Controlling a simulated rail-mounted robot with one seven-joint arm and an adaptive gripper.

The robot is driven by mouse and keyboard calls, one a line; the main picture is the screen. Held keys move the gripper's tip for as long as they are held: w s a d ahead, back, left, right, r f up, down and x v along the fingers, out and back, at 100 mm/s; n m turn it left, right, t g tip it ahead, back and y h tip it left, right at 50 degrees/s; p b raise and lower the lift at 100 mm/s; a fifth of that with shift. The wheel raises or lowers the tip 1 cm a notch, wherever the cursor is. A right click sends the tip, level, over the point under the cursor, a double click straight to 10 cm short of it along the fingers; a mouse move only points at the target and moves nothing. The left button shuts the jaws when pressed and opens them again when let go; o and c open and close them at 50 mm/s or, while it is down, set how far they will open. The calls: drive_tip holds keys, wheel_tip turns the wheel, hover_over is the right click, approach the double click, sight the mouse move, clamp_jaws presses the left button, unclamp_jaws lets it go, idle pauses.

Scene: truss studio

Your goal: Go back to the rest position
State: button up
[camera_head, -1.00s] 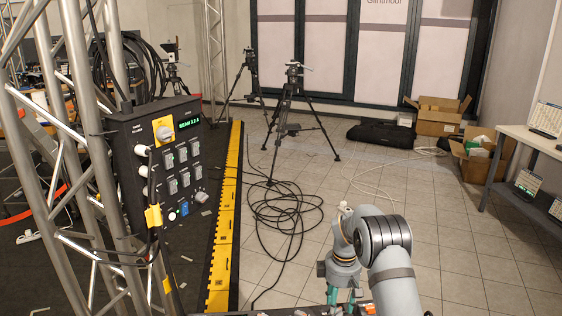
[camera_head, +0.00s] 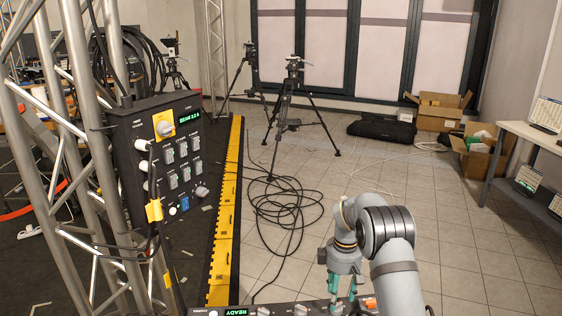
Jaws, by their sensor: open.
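My arm reaches in from the bottom right, bent at a grey and dark wrist joint. My gripper (camera_head: 342,304) hangs from it, pointing down at the bottom middle. Its two teal fingers stand apart with nothing seen between them. The fingertips are close to or in front of a low panel (camera_head: 262,311) with a green READY display and knobs. I cannot tell whether they touch it.
A black control box (camera_head: 158,160) with knobs, sockets and switches hangs on a silver truss (camera_head: 75,150) at left. Coiled black cable (camera_head: 285,205) lies on the tiles by a yellow cable ramp (camera_head: 225,220). Tripods, cardboard boxes (camera_head: 438,110) and a white table (camera_head: 530,133) stand farther back.

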sight(338, 305)
wheel_tip(338, 305, up, 8)
wheel_tip(338, 305, down, 13)
drive_tip(key=shift+s+r, duration=0.1)
drive_tip(key=shift+r, duration=0.05)
drive_tip(key=shift+r+m, duration=0.1)
drive_tip(key=shift+m, duration=0.8)
drive_tip(key=m+b, duration=0.1)
drive_tip(key=m, duration=0.2)
drive_tip(key=shift+m, duration=0.4)
drive_tip(key=m+b, duration=0.1)
drive_tip(key=m, duration=0.5)
drive_tip(key=shift+r+m, duration=0.1)
drive_tip(key=shift+m, duration=0.2)
drive_tip(key=m, duration=1.1)
drive_tip(key=shift+m+p, duration=0.3)
drive_tip(key=shift+m, duration=0.1)
drive_tip(key=shift+d+r+b, duration=0.1)
drive_tip(key=shift+d+b, duration=0.05)
drive_tip(key=shift+b, duration=0.3)
